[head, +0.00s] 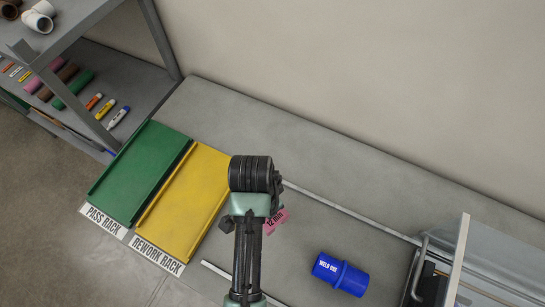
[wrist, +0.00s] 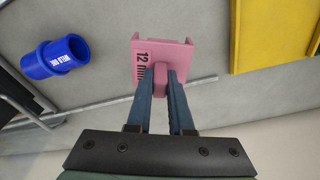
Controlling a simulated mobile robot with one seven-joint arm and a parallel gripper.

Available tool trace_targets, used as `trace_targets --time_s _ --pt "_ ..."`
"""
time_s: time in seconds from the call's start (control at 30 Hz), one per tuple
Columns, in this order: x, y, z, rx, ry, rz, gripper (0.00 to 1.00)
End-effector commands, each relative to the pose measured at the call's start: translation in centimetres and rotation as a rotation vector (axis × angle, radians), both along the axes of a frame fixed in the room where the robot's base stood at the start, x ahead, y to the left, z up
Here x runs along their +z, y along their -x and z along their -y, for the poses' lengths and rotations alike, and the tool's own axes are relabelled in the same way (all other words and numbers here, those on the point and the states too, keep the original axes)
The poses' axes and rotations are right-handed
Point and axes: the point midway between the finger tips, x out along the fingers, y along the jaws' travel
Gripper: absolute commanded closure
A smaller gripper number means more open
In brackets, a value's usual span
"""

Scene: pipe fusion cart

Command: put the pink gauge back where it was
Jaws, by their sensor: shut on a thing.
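The pink gauge (wrist: 170,53) is marked "12 mm" in black. In the wrist view its raised grip sits between the two fingers of my gripper (wrist: 165,88), which is shut on it. The gauge appears to be held above the grey bench. In the head view only a pink corner of the gauge (head: 276,221) shows beside my gripper, and the rest is hidden behind my arm.
A blue fitting marked "WELD ONE" (head: 341,273) lies to the right on the bench. The yellow rework rack (head: 185,205) and green pass rack (head: 140,172) are to the left. A grey shelf (head: 100,80) with pipes and markers stands at upper left. A clear panel (head: 500,265) stands at lower right.

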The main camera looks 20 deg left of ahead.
Motion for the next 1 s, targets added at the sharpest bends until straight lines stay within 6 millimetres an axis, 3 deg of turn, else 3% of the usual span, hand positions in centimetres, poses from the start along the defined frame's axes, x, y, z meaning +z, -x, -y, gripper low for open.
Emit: trace_targets --time_s 0.1,0.53,0.97,1.0 --pt "-2.1 0.1 0.0 0.002 0.003 -0.004 1.00" --pt "-7.2 0.1 0.0 -0.001 0.001 -0.002 1.00" --pt "-8.1 0.0 0.0 -0.002 0.000 0.001 1.00" --pt "-8.2 0.0 0.1 -0.002 0.000 0.000 0.79"
